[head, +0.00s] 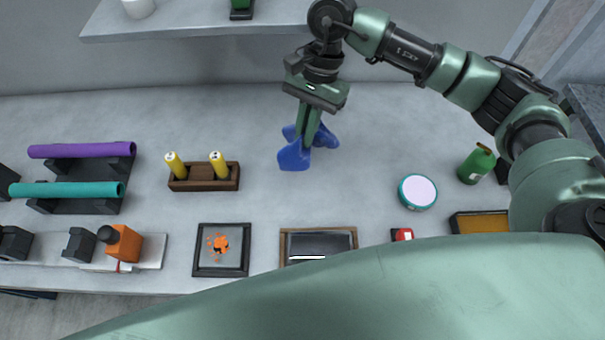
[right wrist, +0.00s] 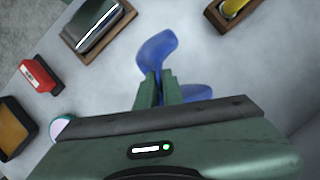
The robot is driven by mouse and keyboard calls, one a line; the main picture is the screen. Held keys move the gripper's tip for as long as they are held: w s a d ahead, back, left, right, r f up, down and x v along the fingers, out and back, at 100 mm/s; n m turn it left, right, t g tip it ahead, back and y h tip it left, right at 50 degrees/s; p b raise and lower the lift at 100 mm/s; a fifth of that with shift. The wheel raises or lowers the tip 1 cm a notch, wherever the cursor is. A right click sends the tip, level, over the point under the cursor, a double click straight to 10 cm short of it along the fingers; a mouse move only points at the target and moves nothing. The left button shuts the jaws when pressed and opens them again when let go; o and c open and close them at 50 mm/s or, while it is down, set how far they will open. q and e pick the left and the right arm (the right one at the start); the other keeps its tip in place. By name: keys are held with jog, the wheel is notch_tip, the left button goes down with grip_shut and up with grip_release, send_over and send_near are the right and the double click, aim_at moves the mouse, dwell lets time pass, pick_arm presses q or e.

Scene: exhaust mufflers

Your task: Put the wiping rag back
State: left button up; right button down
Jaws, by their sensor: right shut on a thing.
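The blue wiping rag (head: 294,157) is in the middle of the bench in the head view, under my right gripper (head: 309,138). My right gripper is shut on the rag, and blue cloth bulges out on both sides of the fingers. The rag also shows in the right wrist view (right wrist: 156,52), with the right gripper's fingers (right wrist: 160,88) pinching its middle. I cannot tell whether the rag touches the bench. My left gripper is not in view.
A wooden-framed dark tray (head: 318,243) and a black-framed tray (head: 221,250) with orange bits lie at the front. A wooden holder (head: 204,184) with yellow cylinders stands left. A round teal tin (head: 417,192) and green bottle (head: 477,164) are right. A shelf (head: 200,24) overhangs the back.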

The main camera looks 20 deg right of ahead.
jog(key=w+d+m+t+y, duration=0.1)
jog(key=w+d+m+t, duration=0.15)
jog(key=d+m, duration=0.75)
jog(key=shift+t, duration=0.35)
jog(key=s+a+f, duration=0.1)
jog(key=a+f, duration=0.1)
jog(key=a, duration=0.1)
jog(key=s+a+f, duration=0.1)
jog(key=a+f, duration=0.1)
jog(key=a, duration=0.1)
jog(key=s+a+f, duration=0.1)
jog(key=a+f, duration=0.3)
jog(key=a, duration=0.1)
jog(key=s+a+f, duration=0.1)
jog(key=a+f, duration=0.2)
jog(key=shift+s+a, duration=0.3)
jog(key=shift+s, duration=0.1)
jog(key=shift+s+a+f, duration=0.15)
jog(key=shift+a+f, duration=0.25)
jog(key=shift+a, duration=0.15)
